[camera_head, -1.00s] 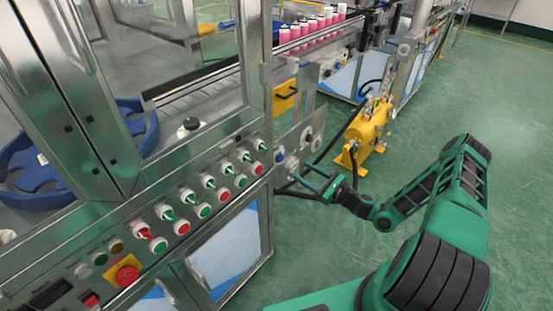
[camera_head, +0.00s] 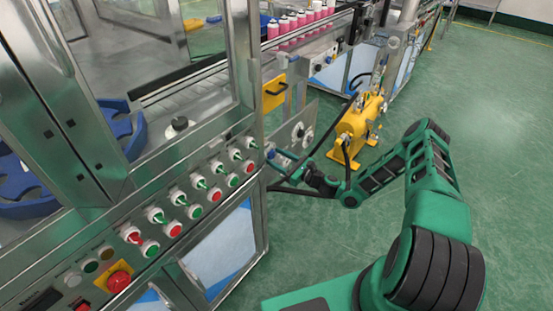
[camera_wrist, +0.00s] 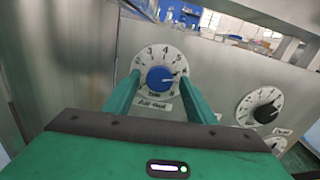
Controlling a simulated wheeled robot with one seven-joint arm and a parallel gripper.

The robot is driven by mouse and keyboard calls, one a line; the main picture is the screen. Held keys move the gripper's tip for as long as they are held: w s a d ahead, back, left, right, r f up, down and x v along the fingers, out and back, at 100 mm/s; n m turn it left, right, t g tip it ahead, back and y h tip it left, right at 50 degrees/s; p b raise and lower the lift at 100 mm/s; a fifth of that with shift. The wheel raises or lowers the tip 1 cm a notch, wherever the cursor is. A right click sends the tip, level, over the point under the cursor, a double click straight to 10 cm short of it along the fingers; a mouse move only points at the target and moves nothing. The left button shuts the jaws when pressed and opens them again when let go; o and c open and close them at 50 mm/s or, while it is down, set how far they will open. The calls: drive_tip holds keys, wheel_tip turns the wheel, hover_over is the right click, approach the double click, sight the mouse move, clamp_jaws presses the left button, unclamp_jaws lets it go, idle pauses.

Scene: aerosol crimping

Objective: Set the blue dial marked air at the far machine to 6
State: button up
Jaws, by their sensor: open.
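The blue dial (camera_wrist: 160,79) sits on a round white scale with black numbers, on a metal panel. A small label below it seems to begin with "Air". The dial's pale pointer mark seems to point right, but the number there is too small to read surely. My gripper (camera_wrist: 160,84) is open, with one green finger on each side of the dial; I cannot tell whether they touch it. In the head view my gripper (camera_head: 281,158) is at the panel (camera_head: 299,125) beyond the row of buttons, and it mostly hides the dial.
A black dial (camera_wrist: 260,106) is to the right on the same panel, with part of another below it. A yellow pump-like unit (camera_head: 356,128) stands on the floor behind my arm. Near left is a cabinet with several switches and a red stop button (camera_head: 119,281). The floor at right is clear.

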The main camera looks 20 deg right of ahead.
drive_tip(key=shift+w, duration=0.1)
drive_tip(key=c, duration=1.1)
drive_tip(key=shift+o, duration=0.3)
drive_tip(key=shift+n, duration=0.5)
drive_tip(key=o, duration=1)
drive_tip(key=shift+o, duration=0.2)
drive_tip(key=v, duration=1)
drive_tip(key=shift+s+d, duration=0.25)
drive_tip(key=shift+s, duration=0.05)
